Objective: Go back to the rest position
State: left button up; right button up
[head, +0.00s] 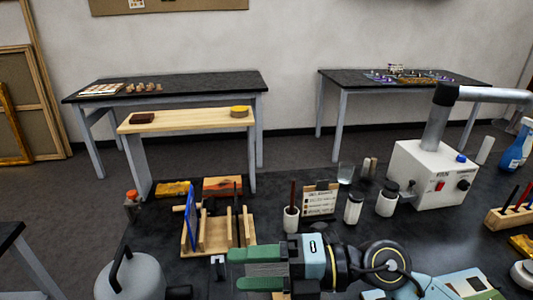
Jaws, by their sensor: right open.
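My right gripper (236,270) reaches in from the lower right, over the front part of the black worktable (330,240). Its two green fingers point left and stand apart, with nothing seen between them. My right arm runs from it to the lower right corner. My left gripper is not in view.
A wooden rack (215,248) holding a blue panel (192,217) stands just beyond the fingertips. A grey vessel (133,279) with a black handle is at the lower left. A cup (291,219), jars (354,208) and a white machine (425,178) stand behind my arm.

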jog(key=w+d+r+m+t+h, duration=0.1)
jog(key=w+d+r+m+t, duration=0.25)
jog(key=m+t, duration=0.5)
jog(key=w+d+r+m+t, duration=0.3)
jog(key=d+r+m+t, duration=0.1)
jog(key=m+t, duration=0.45)
jog(key=s+d+f+m+g+h, duration=0.2)
jog(key=d+f+m+g+h, duration=0.1)
jog(key=d+f+m+h, duration=1.3)
jog(key=s+f+m+g, duration=0.2)
jog(key=s+f+g, duration=1.05)
jog(key=s, duration=0.55)
notch_tip(320, 180, down, 28)
jog(key=s+b, duration=0.1)
jog(key=s, duration=0.1)
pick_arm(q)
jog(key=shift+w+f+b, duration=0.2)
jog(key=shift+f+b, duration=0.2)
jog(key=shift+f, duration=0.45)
pick_arm(e)
jog(key=s+d+f, duration=0.1)
jog(key=s+f, duration=0.6)
jog(key=s, duration=0.1)
jog(key=s+d+f, duration=0.2)
jog(key=s+f, duration=0.5)
jog(key=s, duration=0.1)
jog(key=shift+d+f+g, duration=0.3)
jog(key=shift+f+g, duration=0.05)
jog(key=shift+f, duration=0.05)
